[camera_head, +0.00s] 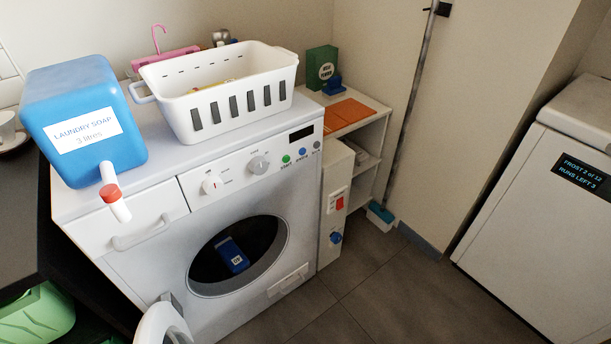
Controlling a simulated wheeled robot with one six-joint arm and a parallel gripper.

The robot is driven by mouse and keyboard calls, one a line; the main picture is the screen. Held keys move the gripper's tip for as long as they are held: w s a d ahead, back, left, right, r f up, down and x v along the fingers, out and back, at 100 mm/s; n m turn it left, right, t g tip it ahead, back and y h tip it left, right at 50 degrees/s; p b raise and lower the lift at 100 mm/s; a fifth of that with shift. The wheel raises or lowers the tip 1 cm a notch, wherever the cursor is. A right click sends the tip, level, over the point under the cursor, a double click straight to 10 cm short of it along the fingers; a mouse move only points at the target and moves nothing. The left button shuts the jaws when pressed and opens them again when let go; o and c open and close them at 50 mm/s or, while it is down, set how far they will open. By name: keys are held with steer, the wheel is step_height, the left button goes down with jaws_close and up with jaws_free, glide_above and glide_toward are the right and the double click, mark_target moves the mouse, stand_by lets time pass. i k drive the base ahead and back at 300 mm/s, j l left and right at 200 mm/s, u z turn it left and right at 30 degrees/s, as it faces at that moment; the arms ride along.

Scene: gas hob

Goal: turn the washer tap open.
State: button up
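The white washing machine (150,245) stands at the centre left with its round door (163,326) swung open to the left. A small metal fitting (221,38) shows at the wall behind the basket; it could be the washer tap, but it is partly hidden and its handle position cannot be made out. My gripper is not in view.
A white basket (215,105) and a blue laundry soap container (75,90) with a red-and-white spout stand on the washer. A blue item (232,255) lies in the drum. A shelf (375,110) and leaning pole (408,110) stand right. The floor (410,290) ahead is clear.

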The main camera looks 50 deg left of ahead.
mark_target(337, 238)
steer(key=i+u, duration=0.35)
steer(key=i, duration=0.15)
steer(key=i+u, duration=0.35)
steer(key=i, duration=0.2)
steer(key=i+l+u, duration=0.2)
steer(key=i+u, duration=0.15)
steer(key=i, duration=0.15)
steer(key=i+u, duration=0.15)
steer(key=u, duration=0.3)
steer(key=i+l+u, duration=0.1)
steer(key=u, duration=0.4)
steer(key=i+l+u, duration=0.15)
steer(key=u, duration=0.3)
steer(key=i+l+u, duration=0.2)
steer(key=u, duration=0.3)
steer(key=k+j+z, duration=0.1)
steer(key=z, duration=0.3)
steer(key=k+j+z, duration=0.1)
steer(key=j+z, duration=0.15)
steer(key=z, duration=0.2)
steer(key=k+j+z, duration=0.1)
steer(key=z, duration=0.3)
steer(key=k+j+z, duration=0.3)
steer(key=k, duration=0.25)
steer(key=k+j+u, duration=0.1)
steer(key=u, duration=0.35)
steer(key=k+j+u, duration=0.1)
steer(key=u, duration=0.35)
steer(key=j+u, duration=0.2)
steer(key=u, duration=0.3)
